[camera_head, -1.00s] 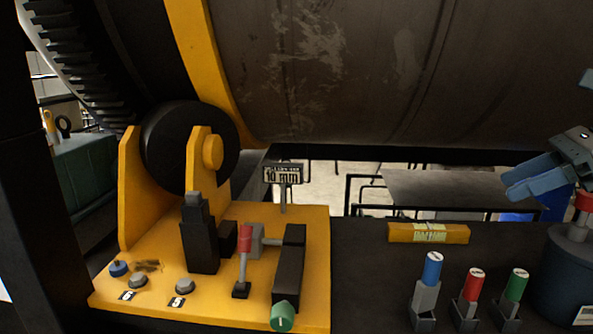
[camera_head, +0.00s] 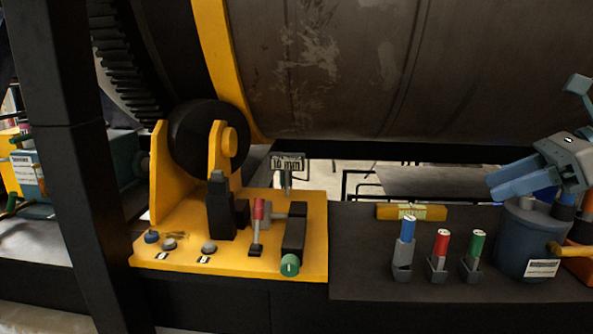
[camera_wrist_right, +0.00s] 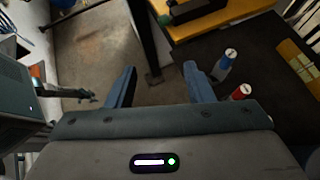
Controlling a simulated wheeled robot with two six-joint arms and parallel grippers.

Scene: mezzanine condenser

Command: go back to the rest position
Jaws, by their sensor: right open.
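My right gripper (camera_head: 500,188) is at the right edge of the head view, above the dark blue canister on the bench. In the right wrist view its two blue fingers (camera_wrist_right: 158,88) are spread apart with nothing between them. They hang over the floor beside the dark bench edge. My left gripper is not identifiable in the head view.
The dark bench (camera_head: 365,270) carries blue (camera_head: 405,245), red (camera_head: 440,250) and green (camera_head: 475,250) capped items, a yellow level (camera_head: 411,212) and a canister (camera_head: 530,238). A yellow roller stand (camera_head: 180,262) with knobs and a red-handled lever (camera_head: 258,212) stands left, under the large drum (camera_head: 330,70).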

